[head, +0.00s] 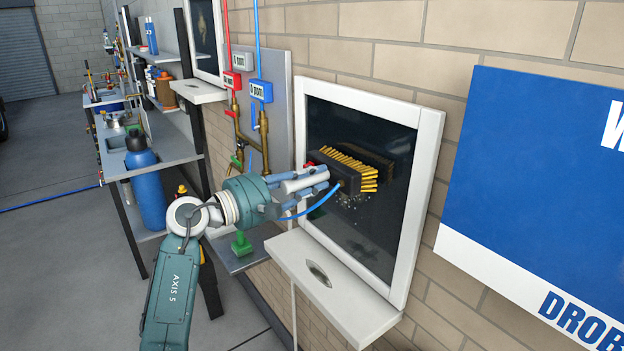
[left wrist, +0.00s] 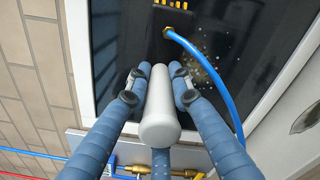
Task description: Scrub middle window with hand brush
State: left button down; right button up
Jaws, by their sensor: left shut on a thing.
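The middle window (head: 372,240) has dark glass in a white frame with a white sill below. Pale specks of dirt (head: 350,200) show on its glass just below the brush. My left gripper (head: 322,180) is shut on the hand brush (head: 332,168), in front of the glass. The brush has a dark block and yellow bristles facing the pane; a dark reflection shows behind them. I cannot tell whether the bristles touch the glass. The left wrist view shows my fingers (left wrist: 158,88) around the pale grey handle (left wrist: 160,118), with the specks (left wrist: 205,65) beside it. My right gripper is out of view.
A blue hose (left wrist: 222,85) runs from the brush. Red and blue pipes with valves (head: 250,90) stand left of the window. A blue sign (head: 555,150) hangs to the right. A bench (head: 165,150) with a blue bottle (head: 145,185) is at the left.

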pick_arm(q)
jog(key=shift+w+d+r+b, duration=0.25)
jog(key=shift+w+d+b, duration=0.2)
jog(key=shift+d, duration=0.2)
dwell(0.5)
jog(key=shift+b, duration=0.3)
dwell(0.8)
jog(key=shift+d+b, duration=0.1)
jog(key=shift+b, duration=0.25)
dwell(1.6)
jog(key=shift+f+b, duration=1.4)
jog(key=shift+f, duration=0.05)
jog(key=shift+f+b, duration=1.35)
jog(key=shift+f, duration=0.1)
jog(key=shift+f+b, duration=1.35)
jog(key=shift+f, duration=0.05)
